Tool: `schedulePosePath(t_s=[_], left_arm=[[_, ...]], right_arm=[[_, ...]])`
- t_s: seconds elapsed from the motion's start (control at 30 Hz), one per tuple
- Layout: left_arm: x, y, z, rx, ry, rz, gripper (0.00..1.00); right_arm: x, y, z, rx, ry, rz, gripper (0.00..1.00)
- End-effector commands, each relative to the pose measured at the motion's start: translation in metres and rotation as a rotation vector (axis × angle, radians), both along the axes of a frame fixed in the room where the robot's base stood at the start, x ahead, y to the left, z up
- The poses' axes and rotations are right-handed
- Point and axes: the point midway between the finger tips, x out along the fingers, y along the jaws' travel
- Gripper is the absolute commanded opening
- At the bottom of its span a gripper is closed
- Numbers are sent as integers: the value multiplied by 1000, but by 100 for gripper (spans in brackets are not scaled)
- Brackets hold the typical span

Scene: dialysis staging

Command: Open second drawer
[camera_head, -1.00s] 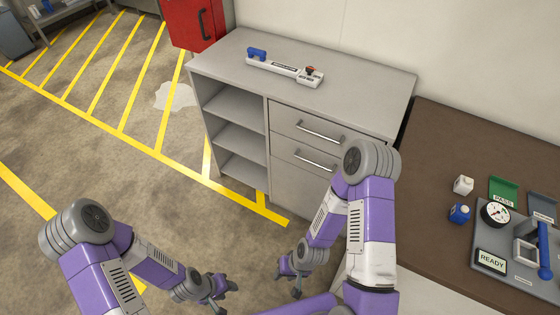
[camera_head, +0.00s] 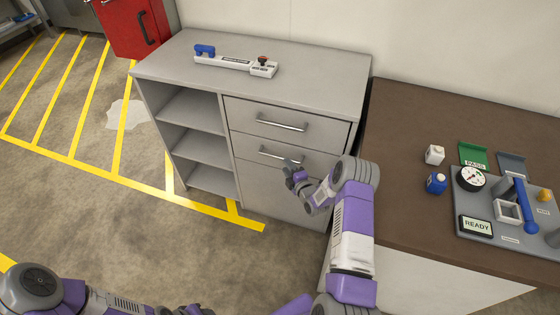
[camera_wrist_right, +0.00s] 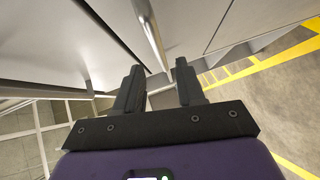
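The grey cabinet (camera_head: 262,70) has a top drawer with a bar handle (camera_head: 281,122) and a second drawer (camera_head: 245,148) below it with its own bar handle (camera_head: 270,153). Both drawers look closed. My right gripper (camera_head: 290,168) is at the right end of the second drawer's handle. In the right wrist view my right gripper (camera_wrist_right: 158,68) is open, with a metal handle bar (camera_wrist_right: 149,32) reaching toward the gap between its fingertips. I cannot tell whether they touch. My left arm is at the bottom left of the head view; its fingers are out of frame.
A white device (camera_head: 235,64) with a blue grip lies on the cabinet top. Open shelves (camera_head: 200,148) fill its left side. A brown table (camera_head: 400,200) with a gauge board (camera_head: 470,205) stands at the right. The floor in front of the cabinet is clear.

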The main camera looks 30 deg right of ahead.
Motion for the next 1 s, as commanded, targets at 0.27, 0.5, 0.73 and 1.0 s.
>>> schedulePosePath(t_s=[0.27,0.5,0.73,1.0], left_arm=[[0,0,-16,0,0,0,43],[0,0,-25,0,0,0,43],[0,0,-26,0,0,0,43],[0,0,-26,0,0,0,43]], right_arm=[[40,-3,-7,-7,-5,1,39],[66,-4,-10,-4,-2,1,39],[72,-4,-10,-2,0,0,39],[71,-5,-9,-2,0,0,20]])
